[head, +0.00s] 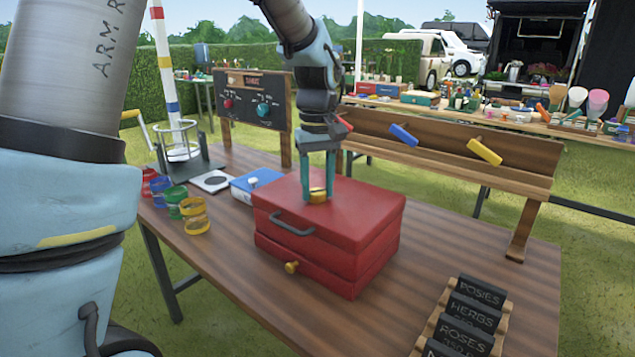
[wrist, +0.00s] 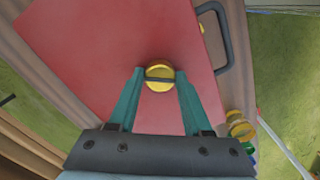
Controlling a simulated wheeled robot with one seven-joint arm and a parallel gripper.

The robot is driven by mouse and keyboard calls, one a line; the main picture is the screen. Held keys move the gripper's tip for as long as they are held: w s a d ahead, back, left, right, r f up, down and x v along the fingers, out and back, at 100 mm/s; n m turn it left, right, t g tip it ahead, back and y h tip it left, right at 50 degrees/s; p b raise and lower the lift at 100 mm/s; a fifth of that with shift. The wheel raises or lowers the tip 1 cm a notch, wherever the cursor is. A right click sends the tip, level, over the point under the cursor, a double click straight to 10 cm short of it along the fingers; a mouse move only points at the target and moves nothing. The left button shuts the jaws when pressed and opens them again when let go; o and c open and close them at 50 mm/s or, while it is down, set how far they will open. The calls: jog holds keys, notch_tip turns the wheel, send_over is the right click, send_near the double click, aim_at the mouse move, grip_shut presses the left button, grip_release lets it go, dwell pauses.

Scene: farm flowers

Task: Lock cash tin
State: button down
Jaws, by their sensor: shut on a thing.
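The cash tin (head: 350,205) is a red box with a grey handle (head: 292,222) on its front, standing on the wooden table with its lid down. A round yellow knob with a dark slot (wrist: 160,77) is on top of the lid. My gripper (head: 318,190) points down over the lid, its teal fingers shut on this yellow knob. In the wrist view the fingertips (wrist: 160,80) touch the knob's two sides. A second yellow knob (head: 292,267) sticks out low on the tin's front.
Several coloured jars (head: 195,215) and a blue box (head: 256,184) stand left of the tin. A rack of black labelled blocks (head: 472,315) is at the front right. A wooden board with coloured tags (head: 440,150) and a control panel (head: 254,112) stand behind.

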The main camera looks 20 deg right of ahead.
aim_at(317, 191)
jog(key=n+p, duration=0.2)
jog(key=n, duration=0.4)
jog(key=shift+r, duration=0.1)
jog(key=shift+n, duration=0.3)
dwell(0.3)
jog(key=shift+c, duration=1.6)
grip_release()
notch_tip(317, 191, up, 11)
jog(key=b, duration=0.1)
jog(key=shift+f, duration=0.2)
